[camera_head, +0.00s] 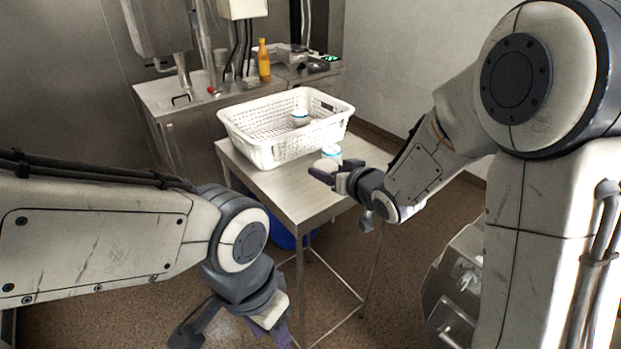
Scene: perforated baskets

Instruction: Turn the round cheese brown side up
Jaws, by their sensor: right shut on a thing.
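A small round white piece with a blue band (331,153), which looks like the round cheese, is at my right gripper (323,172) over the steel table. My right gripper is shut on it; the fingers hide part of it, and I cannot tell which side is brown. A similar white and blue round piece (300,117) is in the white perforated basket (264,152). My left gripper (232,338) hangs low in front of the table, its fingers apart and empty.
The basket covers the back of the steel table (300,203); the front part is bare. A steel counter behind holds an orange bottle (264,65) and a scale-like device (318,64). A blue bin (284,238) is under the table. A steel unit (461,284) stands at right.

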